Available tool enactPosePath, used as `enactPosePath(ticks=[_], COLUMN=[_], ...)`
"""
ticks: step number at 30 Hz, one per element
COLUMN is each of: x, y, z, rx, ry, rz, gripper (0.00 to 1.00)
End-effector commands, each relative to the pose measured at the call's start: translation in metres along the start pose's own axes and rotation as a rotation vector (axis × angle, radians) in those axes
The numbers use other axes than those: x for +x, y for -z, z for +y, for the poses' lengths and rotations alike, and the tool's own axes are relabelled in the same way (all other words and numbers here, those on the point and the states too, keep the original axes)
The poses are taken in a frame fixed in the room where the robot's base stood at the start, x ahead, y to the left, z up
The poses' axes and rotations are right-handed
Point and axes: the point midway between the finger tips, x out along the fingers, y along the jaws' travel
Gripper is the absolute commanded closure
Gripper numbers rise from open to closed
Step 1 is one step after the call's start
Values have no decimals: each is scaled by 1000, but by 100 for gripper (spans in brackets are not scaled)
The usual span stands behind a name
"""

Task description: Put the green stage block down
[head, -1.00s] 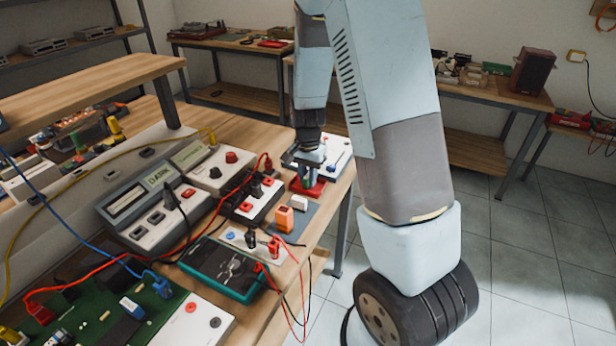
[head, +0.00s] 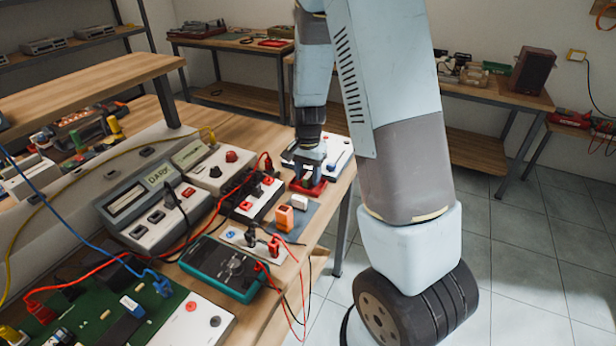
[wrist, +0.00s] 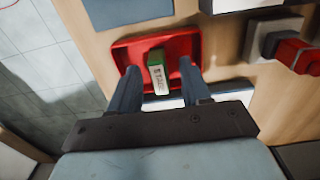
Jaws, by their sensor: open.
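The green block (wrist: 157,72), with a white face lettered "STAGE", is in the red tray (wrist: 183,40) in the wrist view. It is between the fingers of my gripper (wrist: 159,68), which is open, with a gap on each side of the block. The fingertips reach over the tray. In the head view my gripper (head: 309,178) is low over the red tray (head: 320,189) near the bench's right edge. The block cannot be made out there.
A white panel (head: 336,150) lies just behind the tray. An orange block (head: 284,218) and a white block (head: 299,202) stand on a grey mat in front. Instruments and cables crowd the bench on the left. The bench edge drops to the tiled floor on the right.

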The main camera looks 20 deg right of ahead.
Motion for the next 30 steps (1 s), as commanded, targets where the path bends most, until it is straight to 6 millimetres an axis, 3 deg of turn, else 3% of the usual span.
enactPosePath(ticks=[15,30], x=[-86,-138], y=[0,-8], z=[0,9], rx=[-1,-48], ry=[2,35], rz=[2,13], gripper=[53,53])
